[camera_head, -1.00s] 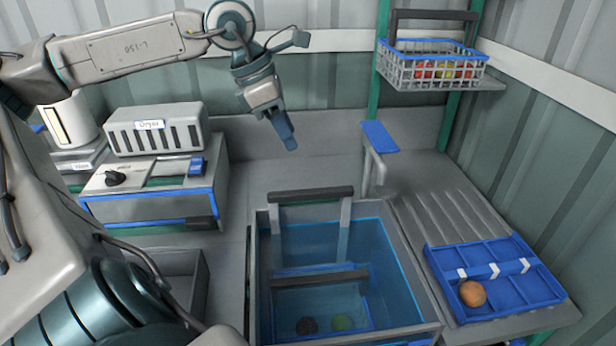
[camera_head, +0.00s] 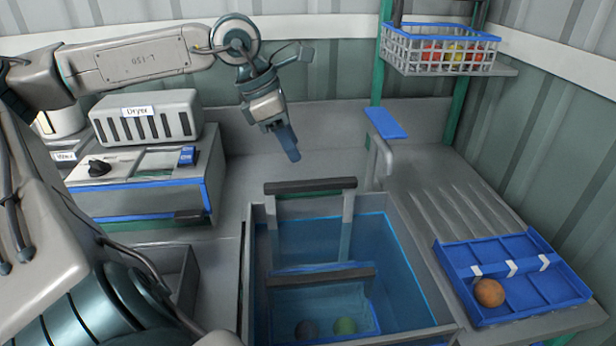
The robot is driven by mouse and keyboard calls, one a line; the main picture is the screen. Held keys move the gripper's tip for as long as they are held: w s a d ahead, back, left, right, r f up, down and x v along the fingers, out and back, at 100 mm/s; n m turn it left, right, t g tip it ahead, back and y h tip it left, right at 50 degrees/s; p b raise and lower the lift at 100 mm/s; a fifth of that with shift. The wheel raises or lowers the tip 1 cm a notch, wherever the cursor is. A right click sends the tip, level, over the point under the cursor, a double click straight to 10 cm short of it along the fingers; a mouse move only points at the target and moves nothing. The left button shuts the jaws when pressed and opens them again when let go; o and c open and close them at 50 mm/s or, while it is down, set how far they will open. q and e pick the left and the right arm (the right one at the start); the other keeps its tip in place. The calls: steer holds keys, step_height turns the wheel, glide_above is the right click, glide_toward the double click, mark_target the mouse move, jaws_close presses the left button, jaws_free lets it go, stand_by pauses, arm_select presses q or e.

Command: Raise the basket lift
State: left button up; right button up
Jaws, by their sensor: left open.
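The basket lift stands in a water-filled tank (camera_head: 432,300) at the lower centre. Its upper dark handle bar (camera_head: 310,186) on grey posts rises above the tank's back rim. A lower dark bar (camera_head: 322,278) crosses over a blue-edged basket that sits down in the water. A green fruit (camera_head: 345,325) and a dark round fruit (camera_head: 306,329) lie in this basket. My left gripper (camera_head: 290,150) points down, above and behind the upper bar, apart from it and holding nothing. Its jaws are seen edge-on. My right gripper is not in view.
A wire basket of fruit (camera_head: 398,52) sits on a shelf at the back right. A blue flap (camera_head: 385,123) stands on a grey post behind the tank. A blue tray (camera_head: 545,295) holds an orange fruit (camera_head: 489,292). A dryer (camera_head: 145,117) is at left.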

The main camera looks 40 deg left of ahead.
mark_target(311, 182)
arm_select(q)
steer(key=p+x, duration=0.1)
steer(key=x, duration=0.6)
steer(key=shift+f, duration=0.15)
steer(key=shift+x, duration=0.9)
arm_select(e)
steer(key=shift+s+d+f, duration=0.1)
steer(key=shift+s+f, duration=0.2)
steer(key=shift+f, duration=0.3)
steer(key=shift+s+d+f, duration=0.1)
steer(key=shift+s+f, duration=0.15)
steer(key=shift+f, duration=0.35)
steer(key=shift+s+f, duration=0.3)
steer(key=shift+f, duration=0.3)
arm_select(q)
jaws_close()
